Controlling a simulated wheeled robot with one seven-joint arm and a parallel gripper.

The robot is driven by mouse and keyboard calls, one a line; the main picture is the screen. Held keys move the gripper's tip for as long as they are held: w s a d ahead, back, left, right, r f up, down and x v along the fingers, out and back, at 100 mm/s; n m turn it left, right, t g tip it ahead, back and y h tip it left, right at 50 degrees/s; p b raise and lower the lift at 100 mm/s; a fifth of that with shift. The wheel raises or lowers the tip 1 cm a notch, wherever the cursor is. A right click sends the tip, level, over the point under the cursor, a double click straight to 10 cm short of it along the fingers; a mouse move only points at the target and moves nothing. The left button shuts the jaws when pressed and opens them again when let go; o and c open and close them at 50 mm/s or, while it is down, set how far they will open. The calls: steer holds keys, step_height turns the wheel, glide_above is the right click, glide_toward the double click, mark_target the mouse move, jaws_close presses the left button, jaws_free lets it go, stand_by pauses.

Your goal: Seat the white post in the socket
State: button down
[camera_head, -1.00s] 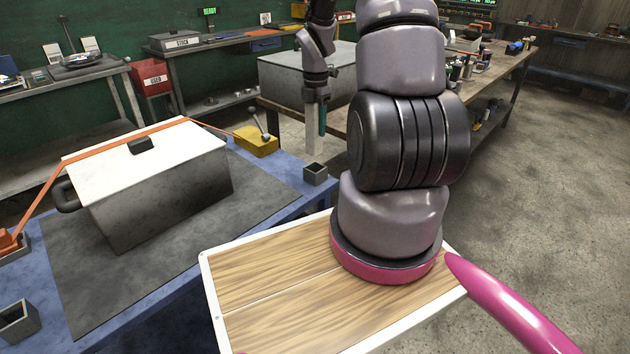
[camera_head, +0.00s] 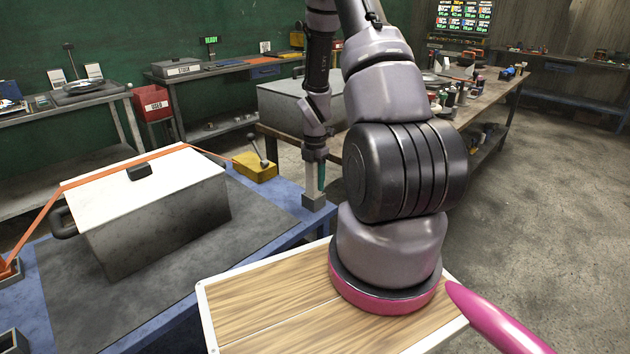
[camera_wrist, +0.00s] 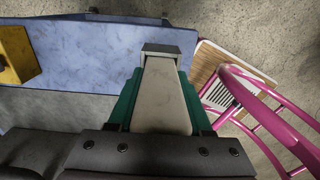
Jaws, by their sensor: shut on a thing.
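The white post (camera_head: 311,178) is upright in my gripper (camera_head: 318,176). In the wrist view the pale post (camera_wrist: 160,98) is clasped between the green fingers of my gripper (camera_wrist: 161,112). The grey square socket (camera_head: 313,202) stands at the right end of the blue bench. The post's lower end meets the socket's top in the head view. The wrist view shows the socket (camera_wrist: 161,48) right at the post's far end. How deep the post sits inside is hidden.
A large grey box with a white lid (camera_head: 150,170) and orange strap stands on the blue bench (camera_head: 285,225). A yellow block with a lever (camera_head: 256,167) is left of the socket. Another grey box (camera_head: 295,103) is behind.

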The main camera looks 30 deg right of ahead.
steer(key=shift+f, duration=0.1)
steer(key=shift+c, duration=1.6)
jaws_free()
step_height(320, 180, up, 12)
steer(key=shift+r, duration=0.2)
steer(key=s+a+r+m+t, duration=0.25)
steer(key=r+m, duration=0.35)
steer(key=r, duration=0.3)
steer(key=s+a+r+m+t, duration=0.15)
steer(key=a+r+m, duration=0.3)
steer(key=r, duration=0.45)
steer(key=s+a+r+m+t+y, duration=0.1)
steer(key=s+a+r+m, duration=0.2)
steer(key=s+r+m, duration=0.3)
steer(key=s+a+r+m+t+y, duration=0.1)
steer(key=s+a+r+m, duration=0.3)
steer(key=s+m, duration=0.5)
steer(key=shift+s+r+m+t, duration=0.4)
steer(key=shift+r+t, duration=0.2)
steer(key=shift+r, duration=0.7)
